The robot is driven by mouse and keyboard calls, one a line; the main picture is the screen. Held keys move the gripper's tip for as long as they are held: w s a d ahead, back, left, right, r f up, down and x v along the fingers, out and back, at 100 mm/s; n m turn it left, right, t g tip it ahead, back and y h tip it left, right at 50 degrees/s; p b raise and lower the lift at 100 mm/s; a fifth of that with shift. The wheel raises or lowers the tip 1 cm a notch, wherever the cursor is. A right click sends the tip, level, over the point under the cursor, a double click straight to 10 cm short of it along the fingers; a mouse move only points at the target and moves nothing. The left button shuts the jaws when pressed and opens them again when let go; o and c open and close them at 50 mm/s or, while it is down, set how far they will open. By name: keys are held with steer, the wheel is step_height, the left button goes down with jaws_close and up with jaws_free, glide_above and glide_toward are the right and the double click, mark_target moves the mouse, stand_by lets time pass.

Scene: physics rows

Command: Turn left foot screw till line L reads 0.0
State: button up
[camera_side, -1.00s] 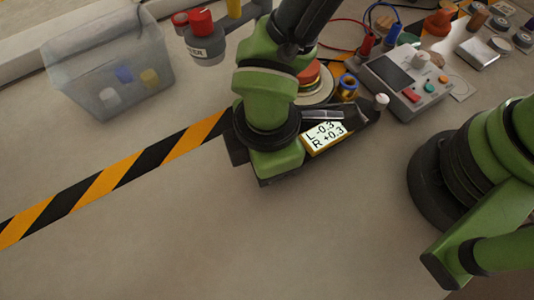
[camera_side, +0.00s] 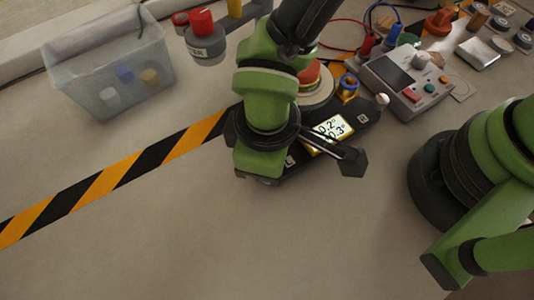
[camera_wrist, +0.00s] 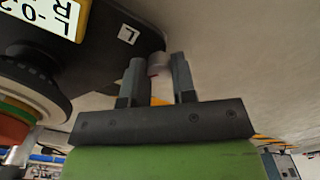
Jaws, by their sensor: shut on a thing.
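The dark levelling base (camera_side: 362,118) carries a lit display (camera_side: 327,131). In the side view my wrist covers its left part; "0.2°" shows on top and "0.3°" below. In the wrist view the display (camera_wrist: 45,14) is cut off and inverted. There the L label (camera_wrist: 128,35) is beside the left foot screw (camera_wrist: 158,62), a pale grey knob. My gripper (camera_wrist: 158,72) is shut on this knob, one finger on each side. In the side view my gripper hides this screw; a white knob (camera_side: 382,99) shows at the base's other end.
A round stack with a red top (camera_side: 312,75) stands behind the display. A control box (camera_side: 405,82) with cables is at the right. A clear bin (camera_side: 110,85) and a red-topped weight (camera_side: 203,40) are at the back left. The front table is clear.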

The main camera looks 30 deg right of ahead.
steer(key=m, duration=0.4)
steer(key=shift+m, duration=1.9)
steer(key=o, duration=0.9)
steer(key=shift+o, duration=0.2)
step_height(320, 180, up, 9)
steer(key=shift+r, duration=0.5)
